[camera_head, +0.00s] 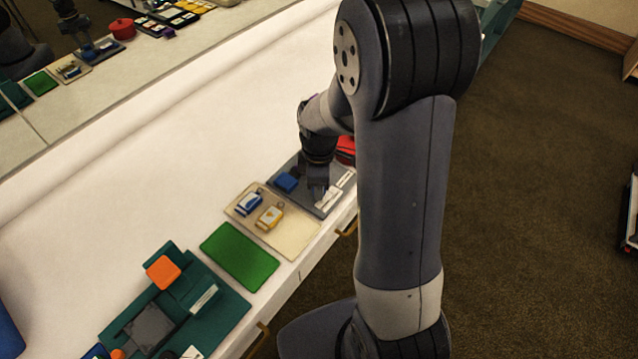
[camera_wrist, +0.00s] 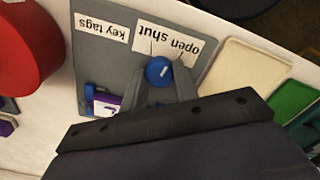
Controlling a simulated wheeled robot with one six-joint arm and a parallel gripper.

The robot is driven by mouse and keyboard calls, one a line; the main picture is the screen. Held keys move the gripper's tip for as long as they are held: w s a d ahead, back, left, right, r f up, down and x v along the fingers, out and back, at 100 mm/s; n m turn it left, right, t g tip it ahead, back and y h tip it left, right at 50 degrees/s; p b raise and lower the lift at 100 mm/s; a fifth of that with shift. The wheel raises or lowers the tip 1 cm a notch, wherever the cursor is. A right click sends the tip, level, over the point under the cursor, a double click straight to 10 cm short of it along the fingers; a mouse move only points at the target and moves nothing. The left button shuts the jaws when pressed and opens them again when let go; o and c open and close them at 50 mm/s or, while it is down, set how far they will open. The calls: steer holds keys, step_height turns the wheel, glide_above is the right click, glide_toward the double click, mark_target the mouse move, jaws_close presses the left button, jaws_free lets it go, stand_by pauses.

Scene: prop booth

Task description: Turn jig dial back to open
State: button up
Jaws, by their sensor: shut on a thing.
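The jig dial (camera_wrist: 158,70) is a round blue knob with a short white pointer line, on a grey board (camera_wrist: 88,60). In the wrist view the pointer slants to the upper right. Above it a white label (camera_wrist: 168,38) reads "open shut", upside down, with a dark tick on either side of the dial. My gripper (camera_wrist: 161,78) has its two grey fingers closed on the dial's sides. In the head view my gripper (camera_head: 318,191) reaches down to the grey board (camera_head: 318,208); the dial is hidden there.
A "key tags" label (camera_wrist: 102,32) and a blue holder with a purple-and-white tag (camera_wrist: 106,104) share the board. A red round object (camera_wrist: 20,50) stands close by. A cream tray (camera_head: 290,242) with two tags, a green mat (camera_head: 240,252) and a teal tray (camera_head: 232,304) lie along the counter.

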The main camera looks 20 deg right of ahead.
steer(key=m, duration=0.4)
steer(key=shift+m, duration=1.9)
steer(key=o, duration=1)
steer(key=shift+c, duration=0.2)
step_height(320, 180, up, 11)
steer(key=shift+f, duration=0.15)
